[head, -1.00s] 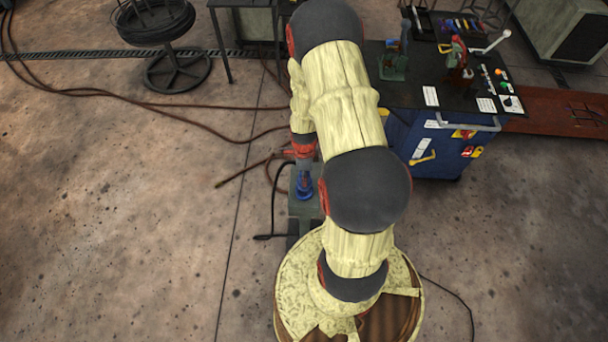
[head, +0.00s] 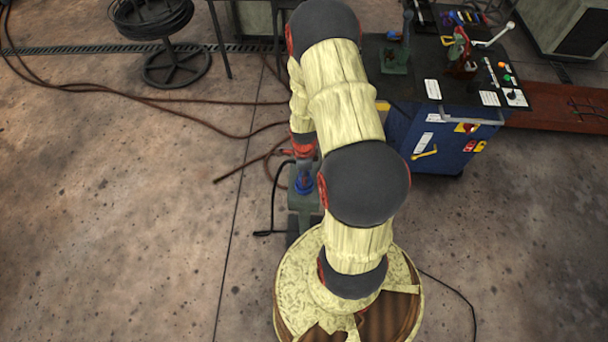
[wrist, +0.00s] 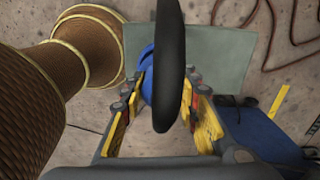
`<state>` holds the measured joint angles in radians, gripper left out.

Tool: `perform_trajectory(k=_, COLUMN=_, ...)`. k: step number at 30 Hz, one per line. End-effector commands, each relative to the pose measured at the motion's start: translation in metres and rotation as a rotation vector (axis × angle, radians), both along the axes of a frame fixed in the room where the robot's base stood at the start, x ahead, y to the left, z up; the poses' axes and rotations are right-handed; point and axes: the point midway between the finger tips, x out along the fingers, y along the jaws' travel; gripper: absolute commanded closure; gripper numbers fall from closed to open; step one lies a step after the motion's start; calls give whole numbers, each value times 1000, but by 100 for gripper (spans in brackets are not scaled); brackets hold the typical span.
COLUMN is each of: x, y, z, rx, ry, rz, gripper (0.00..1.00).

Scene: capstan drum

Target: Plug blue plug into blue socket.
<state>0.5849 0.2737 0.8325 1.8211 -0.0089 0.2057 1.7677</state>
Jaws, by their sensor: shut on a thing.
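My gripper (wrist: 165,110) is shut on a blue thing, which I take to be the blue plug (wrist: 147,75). Its yellow and black fingers stand on either side of it. A thick black loop, perhaps the plug's cable, crosses in front and hides much of the plug. In the head view a blue piece (head: 303,184) shows just below my wrist, over a grey-green pedestal (head: 303,203). I cannot tell there whether it is plug or socket. I cannot make out a separate blue socket, nor whether the plug touches one.
A brown, flared drum (wrist: 85,50) stands close left of my gripper in the wrist view. A blue cart (head: 440,140) with levers and buttons stands right of my arm.

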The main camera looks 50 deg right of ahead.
Motion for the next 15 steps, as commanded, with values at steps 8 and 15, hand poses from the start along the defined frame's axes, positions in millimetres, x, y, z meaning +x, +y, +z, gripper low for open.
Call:
perform_trajectory(k=8, x=0, y=0, z=0, rx=0, ry=0, rz=0, gripper=55)
perform_trajectory(k=15, x=0, y=0, z=0, rx=0, ry=0, rz=0, gripper=48)
